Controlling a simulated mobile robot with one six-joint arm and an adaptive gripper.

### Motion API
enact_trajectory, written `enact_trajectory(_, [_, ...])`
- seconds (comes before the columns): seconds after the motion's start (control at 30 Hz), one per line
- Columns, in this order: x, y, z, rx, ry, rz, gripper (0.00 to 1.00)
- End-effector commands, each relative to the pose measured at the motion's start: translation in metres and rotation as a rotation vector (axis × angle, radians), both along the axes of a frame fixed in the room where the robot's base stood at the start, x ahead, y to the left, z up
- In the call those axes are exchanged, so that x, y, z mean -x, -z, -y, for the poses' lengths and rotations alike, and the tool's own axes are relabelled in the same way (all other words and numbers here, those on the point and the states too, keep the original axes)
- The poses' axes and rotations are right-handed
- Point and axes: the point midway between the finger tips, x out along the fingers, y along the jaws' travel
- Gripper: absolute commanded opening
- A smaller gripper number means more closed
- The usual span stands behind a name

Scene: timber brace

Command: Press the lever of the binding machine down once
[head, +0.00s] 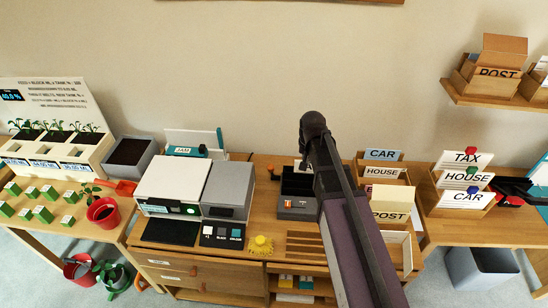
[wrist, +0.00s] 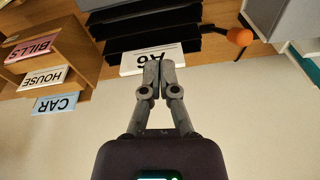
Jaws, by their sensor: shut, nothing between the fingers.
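My gripper (head: 312,120) is raised above the middle of the desk and is shut and empty. In the wrist view its fingertips (wrist: 160,62) are together, in front of a white A6 label. An orange knob (wrist: 238,38) on a dark arm stands to the right of the fingertips in the wrist view, apart from them. It looks like a lever end, but I cannot tell which machine it belongs to. A teal and white device (head: 188,150) with a small screen stands behind the white and grey machine (head: 172,182). I cannot tell which one is the binding machine.
Black trays (wrist: 150,28) stand beyond the fingertips. Card holders labelled CAR (head: 382,155), HOUSE and POST stand right of my arm. A yellow object (head: 260,244) sits at the desk's front. Seedlings and a red pot (head: 103,212) are at left. A shelf (head: 490,98) hangs upper right.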

Motion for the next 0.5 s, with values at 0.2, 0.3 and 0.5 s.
enact_trajectory(0.2, [-0.077,-0.016,-0.071,-0.039,0.073,0.067,0.0])
enact_trajectory(0.3, [-0.092,-0.02,-0.09,-0.054,0.097,0.086,0.0])
enact_trajectory(0.5, [-0.102,-0.021,-0.104,-0.065,0.116,0.1,0.0])
